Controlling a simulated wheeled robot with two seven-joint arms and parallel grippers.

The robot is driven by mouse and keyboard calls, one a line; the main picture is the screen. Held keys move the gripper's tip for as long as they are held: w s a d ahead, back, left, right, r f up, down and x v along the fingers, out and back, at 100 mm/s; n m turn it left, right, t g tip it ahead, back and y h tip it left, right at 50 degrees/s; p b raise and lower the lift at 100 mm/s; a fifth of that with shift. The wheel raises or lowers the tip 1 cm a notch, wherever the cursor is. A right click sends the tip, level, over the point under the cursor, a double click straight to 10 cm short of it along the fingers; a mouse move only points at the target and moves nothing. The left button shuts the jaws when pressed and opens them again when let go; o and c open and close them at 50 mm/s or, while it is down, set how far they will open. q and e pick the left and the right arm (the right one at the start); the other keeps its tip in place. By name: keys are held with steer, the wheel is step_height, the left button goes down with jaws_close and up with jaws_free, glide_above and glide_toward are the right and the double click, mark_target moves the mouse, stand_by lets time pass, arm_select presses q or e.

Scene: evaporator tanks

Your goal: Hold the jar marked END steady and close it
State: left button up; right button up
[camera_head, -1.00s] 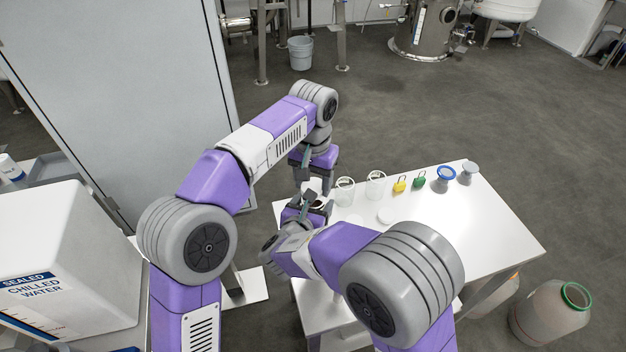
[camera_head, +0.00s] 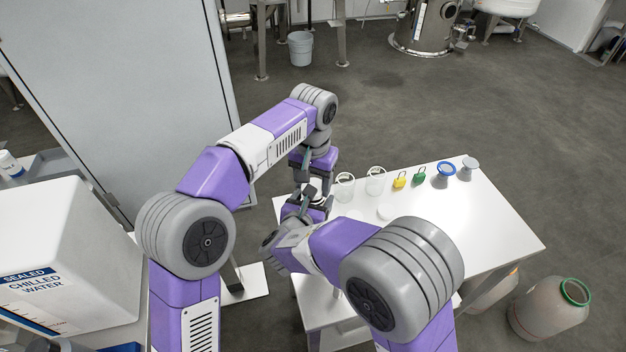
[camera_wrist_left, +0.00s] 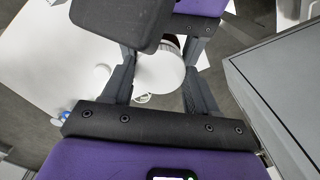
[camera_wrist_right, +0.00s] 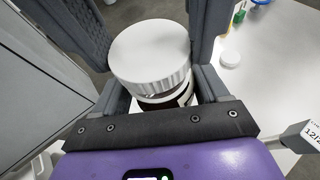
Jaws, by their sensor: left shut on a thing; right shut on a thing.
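A white ribbed lid (camera_wrist_right: 155,52) sits on a jar (camera_wrist_right: 168,101) with a white neck and a dark band. A strip of thread shows under the lid. My left gripper (camera_wrist_left: 160,75) comes from above with its fingers at the sides of the lid (camera_wrist_left: 160,72). My right gripper (camera_wrist_right: 160,88) is shut with its fingers lower, around the jar body. In the head view, my left (camera_head: 312,178) and right (camera_head: 310,205) grippers meet at the jar and mostly hide it. No END marking is readable.
A loose white disc (camera_head: 386,212) lies in front. The table's right side is clear.

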arm_select(q)
steer(key=shift+f, duration=0.35)
steer(key=m, duration=0.6)
steer(key=shift+m, duration=0.3)
steer(key=o, duration=1)
steer(key=shift+r, duration=2.25)
steer(key=shift+c, duration=0.3)
